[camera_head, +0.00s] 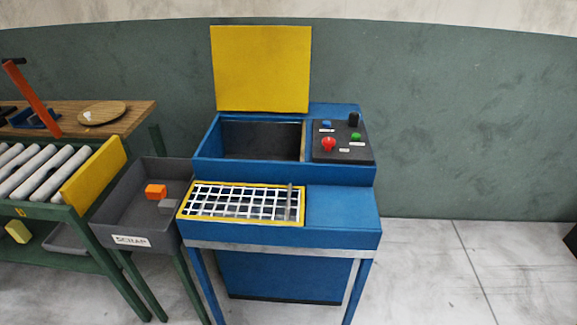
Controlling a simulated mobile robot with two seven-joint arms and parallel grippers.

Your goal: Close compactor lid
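The blue compactor (335,207) stands in the middle of the view. Its yellow lid (261,68) is upright, standing open behind the dark, box-shaped chamber (260,139). The inside of the chamber looks empty as far as I can see. In front of it lies a white grid in a yellow frame (189,216). A black control panel (342,152) with a red knob (328,144), a green button (355,137) and a blue button (327,125) is right of the chamber. Neither of my grippers is in view.
A grey scrap bin (131,196) with an orange block (155,191) and a grey block stands left of the compactor. A roller conveyor (45,172) and a wooden table (135,116) are farther left.

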